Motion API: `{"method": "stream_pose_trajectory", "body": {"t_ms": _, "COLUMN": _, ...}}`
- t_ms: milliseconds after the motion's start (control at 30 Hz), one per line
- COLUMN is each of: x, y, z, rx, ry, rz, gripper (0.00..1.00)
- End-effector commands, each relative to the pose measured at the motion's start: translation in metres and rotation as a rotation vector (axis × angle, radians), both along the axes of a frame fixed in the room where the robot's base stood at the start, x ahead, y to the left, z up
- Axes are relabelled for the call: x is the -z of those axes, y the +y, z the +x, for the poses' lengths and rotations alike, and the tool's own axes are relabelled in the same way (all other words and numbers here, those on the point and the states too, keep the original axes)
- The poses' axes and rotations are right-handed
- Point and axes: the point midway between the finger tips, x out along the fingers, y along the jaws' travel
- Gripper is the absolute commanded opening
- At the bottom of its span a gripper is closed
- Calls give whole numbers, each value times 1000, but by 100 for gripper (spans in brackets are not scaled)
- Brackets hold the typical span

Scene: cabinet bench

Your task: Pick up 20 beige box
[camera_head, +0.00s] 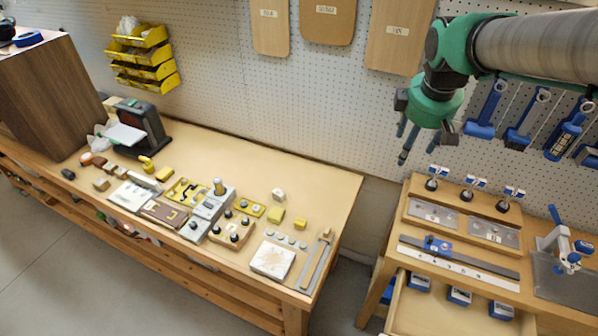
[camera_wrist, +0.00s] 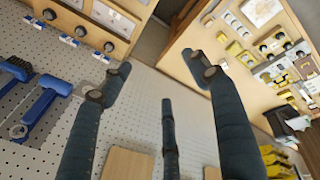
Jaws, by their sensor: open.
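No number 20 is readable, so I cannot tell which thing is the beige box. Candidates on the long wooden bench (camera_head: 318,190) are a small tan block (camera_head: 101,185) at the left end and a small pale block (camera_head: 278,194) near the back right. My gripper (camera_head: 425,143) is in the air in front of the pegboard, right of the bench and well apart from its things. In the wrist view my gripper (camera_wrist: 163,80) has its dark fingers spread open with nothing between them.
Beside the pale block lie yellow blocks (camera_head: 276,215), and a flat white box (camera_head: 272,260) is near the front edge. A dark machine (camera_head: 142,124) and a brown cabinet (camera_head: 55,95) stand left. A second bench (camera_head: 398,262) with blue tools is right, across a gap.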

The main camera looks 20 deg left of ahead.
Motion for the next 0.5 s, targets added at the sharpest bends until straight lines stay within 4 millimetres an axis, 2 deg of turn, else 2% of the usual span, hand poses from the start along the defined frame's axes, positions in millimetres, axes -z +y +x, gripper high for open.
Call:
{"method": "stream_pose_trajectory", "body": {"t_ms": 33, "x": 7, "y": 14, "z": 10, "rx": -45, "ry": 7, "rz": -15, "gripper": 61}}
{"method": "stream_pose_trajectory", "body": {"t_ms": 200, "x": 27, "y": 57, "z": 38, "rx": -204, "ry": 19, "rz": -64, "gripper": 61}}
{"method": "stream_pose_trajectory", "body": {"t_ms": 500, "x": 74, "y": 138, "z": 78, "rx": -483, "ry": 40, "rz": -147, "gripper": 61}}
